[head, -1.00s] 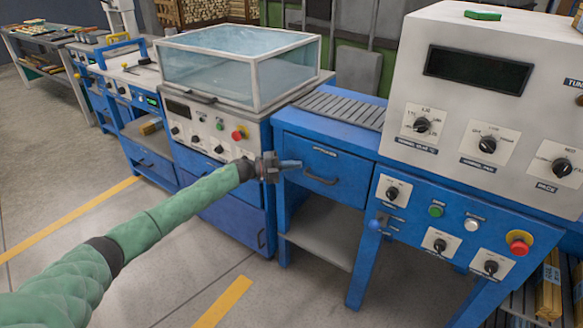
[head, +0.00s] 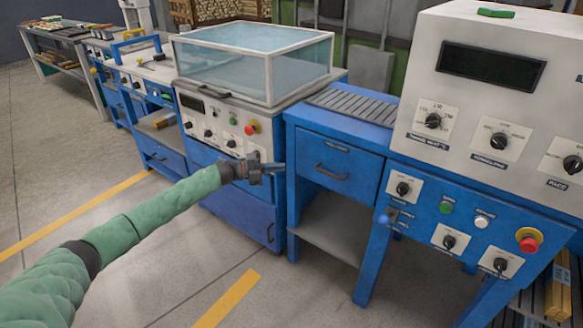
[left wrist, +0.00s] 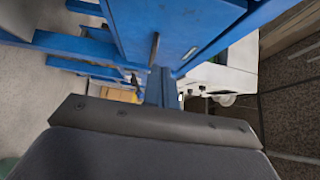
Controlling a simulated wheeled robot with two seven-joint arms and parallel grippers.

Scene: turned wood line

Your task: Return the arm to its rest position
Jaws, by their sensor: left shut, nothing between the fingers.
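My left arm, in a green sleeve, comes in from the lower left of the head view. Its gripper (head: 262,167) is shut and empty, held in the air in front of the machine line. It appears just left of the blue drawer cabinet (head: 335,168). In the left wrist view, the gripper's dark body fills the lower part, and a blue drawer front (left wrist: 185,25) with a dark handle shows beyond it. My right gripper is not in view.
A machine with a clear-sided cover (head: 250,70) stands behind the gripper. A grey control box (head: 480,100) with knobs and a red button (head: 528,243) are at the right. Open concrete floor (head: 60,180) with yellow lines lies at the left.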

